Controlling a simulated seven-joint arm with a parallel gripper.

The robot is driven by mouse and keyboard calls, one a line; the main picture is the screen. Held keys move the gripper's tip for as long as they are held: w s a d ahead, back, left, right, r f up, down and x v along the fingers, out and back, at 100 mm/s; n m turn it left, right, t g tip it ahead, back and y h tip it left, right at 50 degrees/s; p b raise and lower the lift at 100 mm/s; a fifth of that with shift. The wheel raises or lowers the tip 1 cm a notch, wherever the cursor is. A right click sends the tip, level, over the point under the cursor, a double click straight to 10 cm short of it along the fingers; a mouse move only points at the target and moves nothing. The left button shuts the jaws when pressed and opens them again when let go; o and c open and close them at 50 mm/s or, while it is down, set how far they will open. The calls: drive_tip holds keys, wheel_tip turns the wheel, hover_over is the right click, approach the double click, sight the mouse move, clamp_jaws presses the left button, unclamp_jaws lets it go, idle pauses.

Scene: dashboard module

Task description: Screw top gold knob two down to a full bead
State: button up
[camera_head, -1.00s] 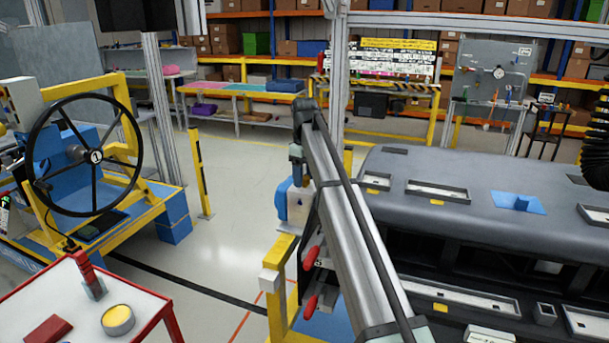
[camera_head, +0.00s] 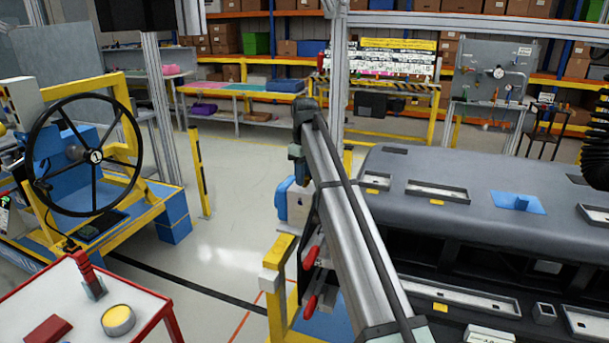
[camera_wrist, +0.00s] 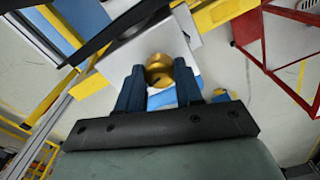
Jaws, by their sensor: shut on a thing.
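In the wrist view, a round gold knob (camera_wrist: 159,70) sits between the two dark blue fingers of my gripper (camera_wrist: 160,82). The fingers are shut on it, one on each side. A pale grey-white block face (camera_wrist: 158,34) lies behind the knob. The bead at the knob's base is hidden from this angle. In the head view, the arm reaches away from the camera, and neither the fingers nor the gold knob can be made out there.
A grey dashboard (camera_head: 440,210) with recessed trays is right of the arm. A yellow post (camera_head: 281,300) and red-handled clamps (camera_head: 313,285) stand close left of it. A red-edged table (camera_head: 80,305) is at lower left, near a steering-wheel rig (camera_head: 85,155).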

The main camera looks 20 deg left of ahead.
drive_tip(key=m, duration=0.3)
drive_tip(key=shift+w+m, duration=0.1)
drive_tip(key=shift+m, duration=2.2)
drive_tip(key=o, duration=1)
drive_tip(key=shift+o, duration=0.2)
drive_tip(key=shift+r, duration=3.8)
